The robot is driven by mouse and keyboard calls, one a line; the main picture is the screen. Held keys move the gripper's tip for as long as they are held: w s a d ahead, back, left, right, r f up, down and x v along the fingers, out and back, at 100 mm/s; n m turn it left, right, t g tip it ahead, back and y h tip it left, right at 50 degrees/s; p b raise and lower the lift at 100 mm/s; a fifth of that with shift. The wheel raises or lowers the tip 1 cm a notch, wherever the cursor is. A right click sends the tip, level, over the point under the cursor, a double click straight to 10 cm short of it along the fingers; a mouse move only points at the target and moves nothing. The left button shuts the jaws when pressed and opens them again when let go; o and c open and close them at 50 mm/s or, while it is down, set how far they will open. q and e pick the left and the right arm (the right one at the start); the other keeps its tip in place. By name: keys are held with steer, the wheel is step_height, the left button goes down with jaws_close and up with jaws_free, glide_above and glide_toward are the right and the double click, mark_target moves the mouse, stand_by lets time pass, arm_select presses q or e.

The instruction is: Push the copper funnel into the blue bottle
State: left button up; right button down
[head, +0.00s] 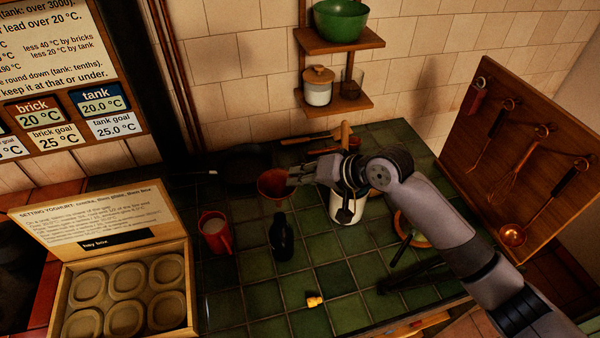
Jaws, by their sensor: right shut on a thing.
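The copper funnel (272,185) is at the tips of my right gripper (292,176), which is shut on its right side. The funnel is behind a dark bottle (281,240) and appears apart from it. The bottle stands upright on the green tiles; it looks nearly black here, so I cannot confirm its blue colour. The funnel's lower end is hard to make out. My left gripper is not in view.
A red mug (214,236) stands left of the bottle. A white canister (346,210) is under my right wrist. A small yellow piece (314,299) lies in front. Tiles between bottle and yellow piece are clear.

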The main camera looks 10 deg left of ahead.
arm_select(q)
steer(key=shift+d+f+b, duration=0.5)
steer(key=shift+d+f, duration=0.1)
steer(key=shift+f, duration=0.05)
arm_select(e)
step_height(320, 180, down, 4)
steer(key=shift+r, duration=0.25)
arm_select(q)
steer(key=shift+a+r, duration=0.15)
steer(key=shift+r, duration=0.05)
arm_select(e)
steer(key=shift+a, duration=0.1)
arm_select(q)
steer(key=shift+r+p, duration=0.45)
steer(key=shift+p, duration=0.15)
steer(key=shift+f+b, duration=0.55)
arm_select(e)
steer(key=shift+f, duration=1.35)
steer(key=shift+s+f, duration=0.1)
steer(key=shift+f, duration=0.1)
steer(key=c, duration=1.8)
jaws_free()
steer(key=shift+o, duration=0.7)
